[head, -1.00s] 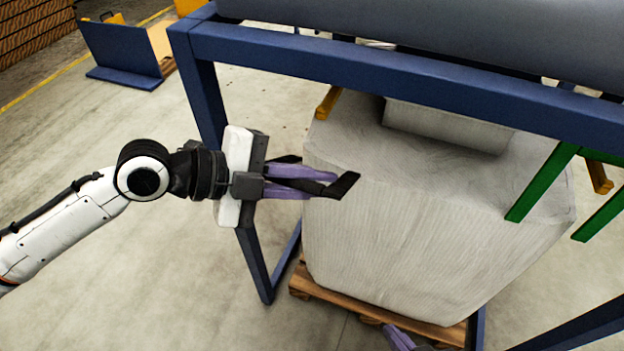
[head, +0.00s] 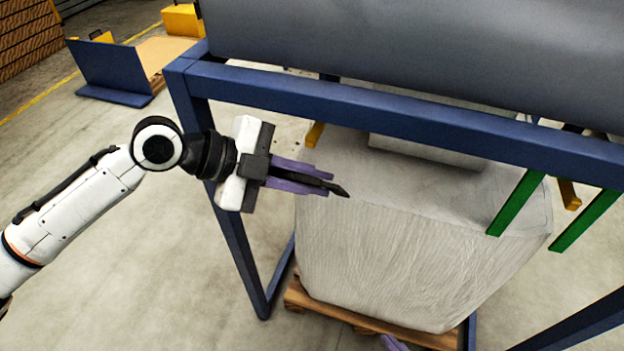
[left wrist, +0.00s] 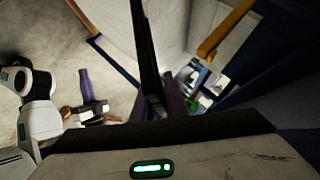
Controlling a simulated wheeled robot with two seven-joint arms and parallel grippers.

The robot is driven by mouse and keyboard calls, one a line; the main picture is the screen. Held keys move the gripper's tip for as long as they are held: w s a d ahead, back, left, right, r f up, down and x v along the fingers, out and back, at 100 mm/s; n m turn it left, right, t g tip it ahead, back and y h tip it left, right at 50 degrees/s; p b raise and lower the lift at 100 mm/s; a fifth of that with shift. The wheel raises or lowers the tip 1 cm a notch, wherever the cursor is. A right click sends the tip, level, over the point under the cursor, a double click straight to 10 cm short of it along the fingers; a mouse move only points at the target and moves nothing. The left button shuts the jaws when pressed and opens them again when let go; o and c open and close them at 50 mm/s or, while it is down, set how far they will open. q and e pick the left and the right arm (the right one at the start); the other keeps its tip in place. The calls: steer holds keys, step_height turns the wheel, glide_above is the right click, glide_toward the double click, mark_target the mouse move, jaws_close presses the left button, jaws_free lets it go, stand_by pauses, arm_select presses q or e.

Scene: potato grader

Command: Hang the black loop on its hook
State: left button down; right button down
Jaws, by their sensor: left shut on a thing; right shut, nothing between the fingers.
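My left gripper (head: 318,182), with purple fingers, is shut on the black loop (head: 338,189), seen as a dark strip poking past the fingertips. In the left wrist view the loop (left wrist: 143,45) runs upward as a dark band. The gripper is in front of the big white bag (head: 400,250), below the blue beam. A yellow bar (head: 315,133), hook-like, is beyond the gripper; it also shows in the left wrist view (left wrist: 225,28). The loop is apart from it. Another yellow bar (head: 568,194) is at right. My right gripper (head: 393,343) barely shows at the bottom edge, shut and empty.
A blue frame (head: 400,115) with a post at left surrounds the bag. A grey cylinder or panel (head: 420,50) lies above it. Two green bars (head: 516,203) (head: 585,220) hang at right. The bag stands on a wooden pallet (head: 350,315).

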mark_target(284, 170)
arm_select(q)
steer(key=c, duration=1.9)
jaws_free()
steer(key=shift+w+r, duration=0.3)
steer(key=shift+w, duration=0.05)
steer(key=shift+o, duration=0.5)
steer(key=shift+f, duration=0.1)
steer(key=shift+s, duration=0.1)
steer(key=v, duration=1)
steer(key=shift+s+a+b, duration=0.1)
steer(key=shift+b, duration=0.3)
steer(key=shift+c, duration=0.5)
